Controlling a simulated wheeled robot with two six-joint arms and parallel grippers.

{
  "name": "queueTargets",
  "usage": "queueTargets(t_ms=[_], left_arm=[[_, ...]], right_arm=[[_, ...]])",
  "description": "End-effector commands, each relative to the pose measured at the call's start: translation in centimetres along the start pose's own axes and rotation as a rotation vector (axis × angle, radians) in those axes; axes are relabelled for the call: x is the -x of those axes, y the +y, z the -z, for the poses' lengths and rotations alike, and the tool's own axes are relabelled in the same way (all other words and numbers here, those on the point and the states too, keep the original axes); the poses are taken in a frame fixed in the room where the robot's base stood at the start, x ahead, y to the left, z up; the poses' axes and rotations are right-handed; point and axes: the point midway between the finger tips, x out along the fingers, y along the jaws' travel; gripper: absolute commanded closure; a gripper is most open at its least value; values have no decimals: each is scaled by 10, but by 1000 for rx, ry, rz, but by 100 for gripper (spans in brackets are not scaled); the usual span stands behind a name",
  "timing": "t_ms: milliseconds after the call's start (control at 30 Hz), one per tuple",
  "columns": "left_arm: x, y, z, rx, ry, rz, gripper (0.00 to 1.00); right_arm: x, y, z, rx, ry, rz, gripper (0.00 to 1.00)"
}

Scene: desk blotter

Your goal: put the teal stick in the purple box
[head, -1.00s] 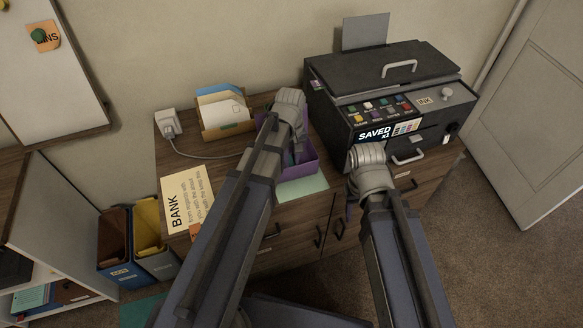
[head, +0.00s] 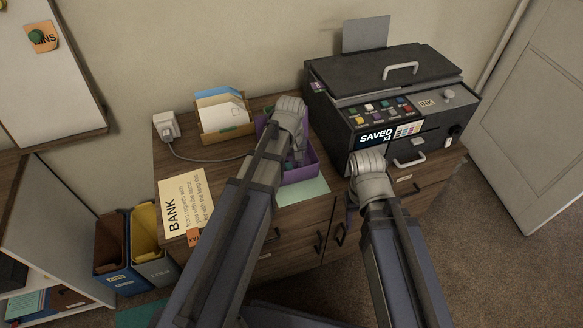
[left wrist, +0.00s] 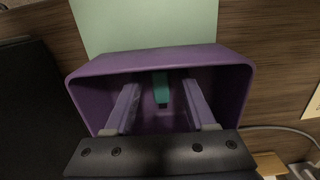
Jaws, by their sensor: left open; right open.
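The purple box (head: 305,172) stands open on the cabinet top, partly hidden by my left arm in the head view. It fills the middle of the left wrist view (left wrist: 92,88). The teal stick (left wrist: 161,84) is inside the box, between the fingers of my left gripper (left wrist: 160,97) and apart from both. My left gripper (head: 292,155) reaches down into the box, open and holding nothing. My right gripper (head: 352,205) is open and empty, in front of the cabinet below the printer, away from the box.
A pale green sheet (head: 303,192) lies just in front of the box. A letter holder (head: 228,130) stands behind left, with a plug and cable (head: 168,128) beside it. A BANK card (head: 185,205) lies at the left. A black printer (head: 390,100) stands close on the right.

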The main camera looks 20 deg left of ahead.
Motion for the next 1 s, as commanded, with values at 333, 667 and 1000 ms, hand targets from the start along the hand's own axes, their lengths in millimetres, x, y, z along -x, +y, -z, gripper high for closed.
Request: queueTargets(t_ms=[333,667,1000], left_arm=[[11,0,0,0,0,0,44],[54,0,0,0,0,0,44],[106,0,0,0,0,0,44]], right_arm=[[11,1,-1,0,0,0,50],[54,5,-3,0,0,0,50],[105,10,-6,-1,0,0,50]])
